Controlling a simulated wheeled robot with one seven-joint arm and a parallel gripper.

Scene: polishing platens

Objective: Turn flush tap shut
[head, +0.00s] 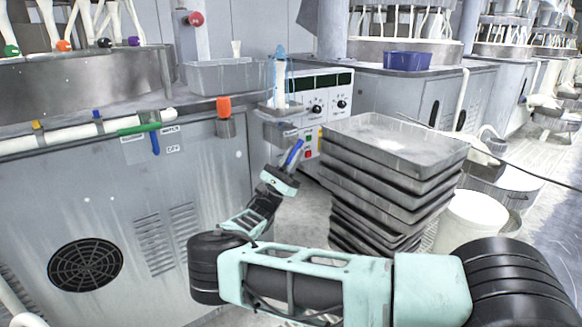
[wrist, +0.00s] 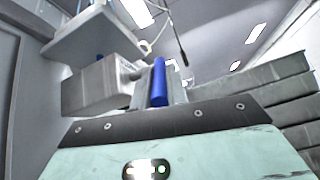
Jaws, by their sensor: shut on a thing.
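My gripper (head: 294,158) is at the end of my arm, just below a small grey bracket (head: 277,128) in front of the control box. It is shut on a slim blue handle (head: 296,150), which also stands upright ahead of the wrist in the wrist view (wrist: 159,82). Another blue lever (head: 155,143) hangs straight down from a green-bodied tap (head: 138,128) on the left cabinet. Labels beside it read in part "WATER" (head: 171,128) and "OFF" (head: 173,148). My gripper is well to the right of this lever, apart from it.
A stack of grey trays (head: 395,150) stands close on the right of my gripper. A control box (head: 318,100) with knobs is behind it. The left cabinet (head: 90,210) fills the left side. A white bucket (head: 470,222) stands right of the trays. A little floor shows between cabinet and trays.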

